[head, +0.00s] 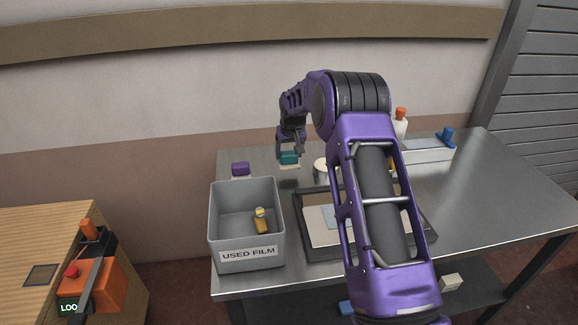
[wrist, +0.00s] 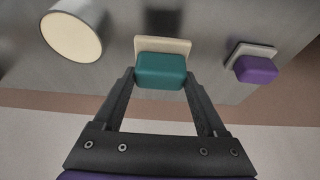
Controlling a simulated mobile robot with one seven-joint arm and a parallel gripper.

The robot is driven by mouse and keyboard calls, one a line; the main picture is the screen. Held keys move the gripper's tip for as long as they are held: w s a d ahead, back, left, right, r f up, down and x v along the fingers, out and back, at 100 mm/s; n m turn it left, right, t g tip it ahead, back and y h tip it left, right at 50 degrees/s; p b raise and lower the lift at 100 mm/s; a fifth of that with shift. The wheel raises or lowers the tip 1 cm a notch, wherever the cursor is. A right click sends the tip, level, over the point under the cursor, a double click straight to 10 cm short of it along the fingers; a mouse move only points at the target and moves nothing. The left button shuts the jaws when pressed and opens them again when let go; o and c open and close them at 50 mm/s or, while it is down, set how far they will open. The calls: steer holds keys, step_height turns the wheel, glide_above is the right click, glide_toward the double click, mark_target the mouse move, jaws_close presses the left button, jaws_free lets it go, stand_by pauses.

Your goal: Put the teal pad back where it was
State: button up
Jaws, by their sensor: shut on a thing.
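The teal pad (head: 289,158) is between the fingers of my gripper (head: 291,150), over the far left part of the metal table. In the wrist view the teal pad (wrist: 161,71) sits between the two fingertips (wrist: 160,80), which are shut on it. A cream slab (wrist: 163,44) shows right against its far side. I cannot tell whether the slab is part of the pad or whether it touches the table. A purple pad (wrist: 256,69) with a similar pale slab is to the right in the wrist view. In the head view the purple pad (head: 241,169) is behind the grey bin.
A grey bin (head: 247,255) labelled USED FILM holds a small yellow item (head: 262,222). A round cream-topped thing (wrist: 73,33) stands near the teal pad. A dark-framed tray (head: 318,250) is partly hidden by my arm. A white bottle (head: 401,126) stands farther back.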

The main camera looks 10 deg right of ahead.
mark_target(289, 163)
step_height(289, 163, down, 4)
steer(key=shift+r, duration=0.1)
steer(key=shift+f, duration=0.3)
steer(key=shift+c, duration=0.6)
steer(key=o, duration=1.2)
steer(key=shift+o, duration=0.2)
steer(key=shift+r, duration=0.15)
steer(key=v, duration=1.2)
